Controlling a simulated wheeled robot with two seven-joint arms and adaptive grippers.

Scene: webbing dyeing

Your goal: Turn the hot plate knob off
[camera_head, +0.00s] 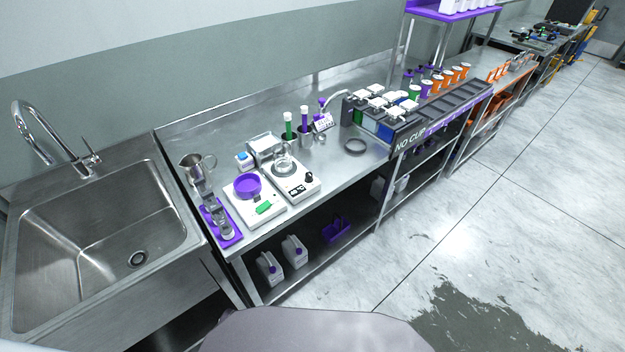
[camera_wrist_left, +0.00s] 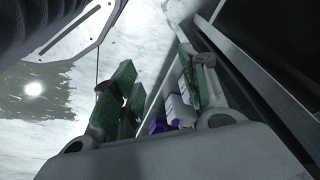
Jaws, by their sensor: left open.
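The hot plate (camera_head: 281,186) is a white unit on the steel bench, to the right of the scale. A glass vessel (camera_head: 283,163) stands on its top. Its black knob (camera_head: 309,178) is on the front right of the unit; the knob's setting is too small to read. My left gripper (camera_wrist_left: 158,85) shows only in the left wrist view, with its green-padded fingers apart and nothing between them. It is away from the knob, low near the shelf under the bench. My right gripper is in no view.
A white scale (camera_head: 266,219) with a purple bowl (camera_head: 247,185) stands left of the hot plate. A steel pitcher (camera_head: 196,168), a sink (camera_head: 100,225) and a test tube rack are nearby. White jugs (camera_head: 270,268) stand on the lower shelf. The floor in front is clear.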

